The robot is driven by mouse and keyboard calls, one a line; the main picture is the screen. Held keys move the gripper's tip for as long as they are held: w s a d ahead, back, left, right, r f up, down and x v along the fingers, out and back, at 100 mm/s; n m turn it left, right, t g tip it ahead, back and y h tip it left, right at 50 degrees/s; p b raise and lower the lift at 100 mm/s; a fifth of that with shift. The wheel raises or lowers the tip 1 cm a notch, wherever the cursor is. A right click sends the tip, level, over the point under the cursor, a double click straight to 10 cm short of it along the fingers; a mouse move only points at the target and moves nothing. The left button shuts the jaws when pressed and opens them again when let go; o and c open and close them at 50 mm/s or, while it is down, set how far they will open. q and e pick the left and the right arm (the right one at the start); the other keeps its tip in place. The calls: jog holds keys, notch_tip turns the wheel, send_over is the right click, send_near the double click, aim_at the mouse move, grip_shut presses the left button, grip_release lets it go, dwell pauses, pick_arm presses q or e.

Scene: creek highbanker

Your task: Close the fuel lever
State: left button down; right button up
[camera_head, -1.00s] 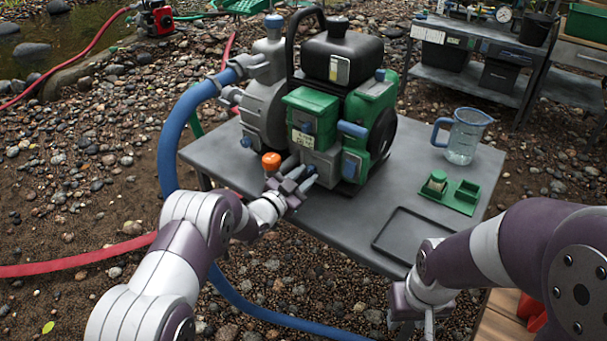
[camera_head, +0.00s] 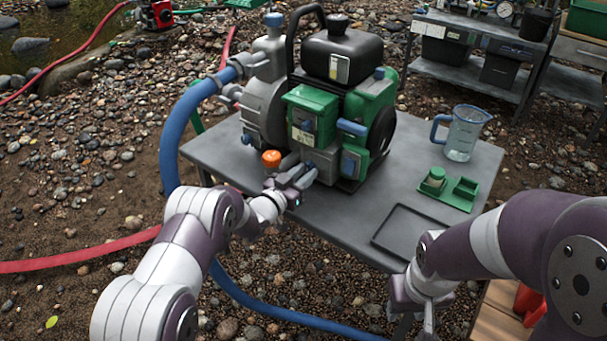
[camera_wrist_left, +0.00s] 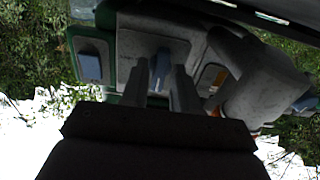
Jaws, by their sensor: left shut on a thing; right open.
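The engine pump (camera_head: 335,110), with a green housing and black tank, stands on the grey table. A small blue lever (camera_wrist_left: 160,70) sits on a pale plate on the engine front in the left wrist view. My left gripper (camera_head: 302,178) is at the lower front of the engine, its fingers shut on this blue lever. In the left wrist view the two fingers (camera_wrist_left: 161,88) lie on either side of it. The fingers hide much of the lever in the head view. My right gripper (camera_head: 425,318) is open and empty, low by the table's front edge.
An orange knob (camera_head: 271,160) stands close beside my left gripper. A blue hose (camera_head: 180,130) curves down at the left. A measuring jug (camera_head: 464,135), a green tray (camera_head: 450,190) and a black tray (camera_head: 415,236) sit on the table (camera_head: 375,210).

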pick_arm(q)
jog(key=shift+f, duration=0.1)
jog(key=c, duration=1.1)
grip_release()
jog(key=shift+p+v, duration=1.5)
jog(key=shift+v, duration=4.85)
